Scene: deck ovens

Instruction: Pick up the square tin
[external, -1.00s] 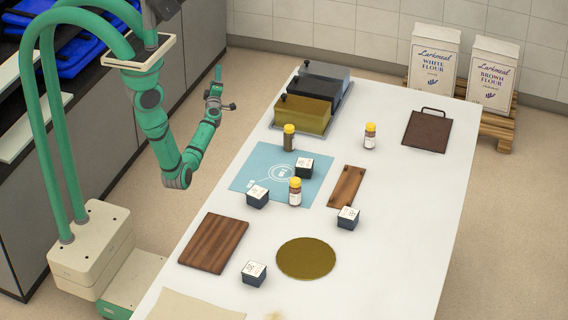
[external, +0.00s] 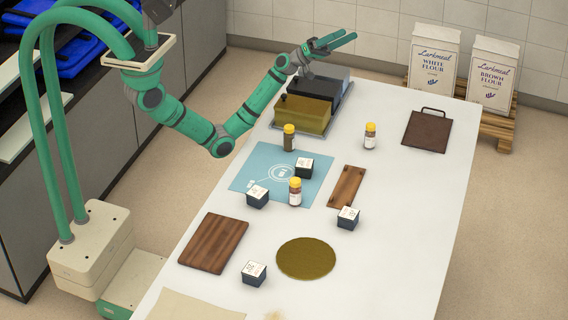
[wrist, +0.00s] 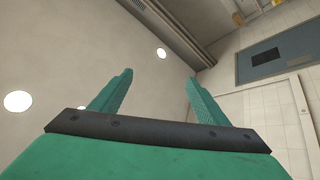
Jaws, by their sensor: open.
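Several small square dark tins with white printed tops stand on the white table. One tin (external: 305,167) is on the blue mat, and another tin (external: 257,196) is at the mat's lower edge. A third tin (external: 348,217) stands right of the mat, below a small wooden board. A further tin (external: 254,272) is nearer the front, left of a round mat. My gripper (external: 343,40) is open and empty, raised above the table's far end and pointing right. In the wrist view its two green fingers (wrist: 158,80) are apart, with only ceiling and wall beyond; no tin shows there.
Jars with yellow lids (external: 295,192) stand on and around the blue mat (external: 250,173). Lidded bins (external: 303,116) sit in a tray at the far left. Wooden boards (external: 213,243), a round mat (external: 306,259) and a brown board (external: 428,131) lie flat. The table's right side is mostly clear.

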